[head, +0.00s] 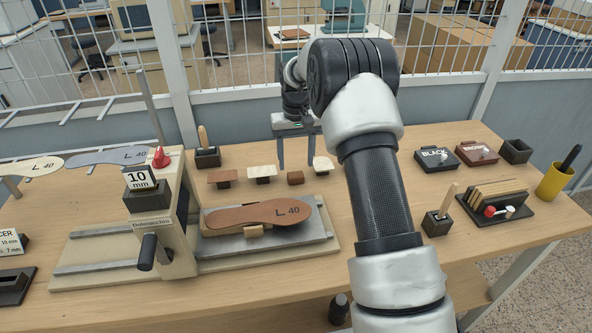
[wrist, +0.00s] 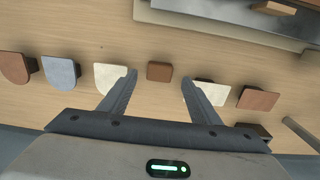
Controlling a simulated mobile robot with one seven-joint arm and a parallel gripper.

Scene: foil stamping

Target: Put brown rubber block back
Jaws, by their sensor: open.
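A small brown block (head: 296,178) sits on the table in the row of sole-edge pieces, between two cream pieces. It also shows in the wrist view (wrist: 160,71), just beyond the fingertips and roughly centred between them. My gripper (head: 296,165) points down behind and above the block in the head view. Its two fingers are apart with nothing between them, as the wrist view (wrist: 158,80) also shows. I cannot tell the exact height of the fingertips over the table.
Cream pieces (head: 262,173) (head: 322,164) stand close on both sides, with a brown piece (head: 222,178) farther left. The stamping press (head: 165,215) and brown insole (head: 258,214) are in front. An empty-looking black box (head: 515,150) is at the right. A wire fence (head: 240,98) rises behind.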

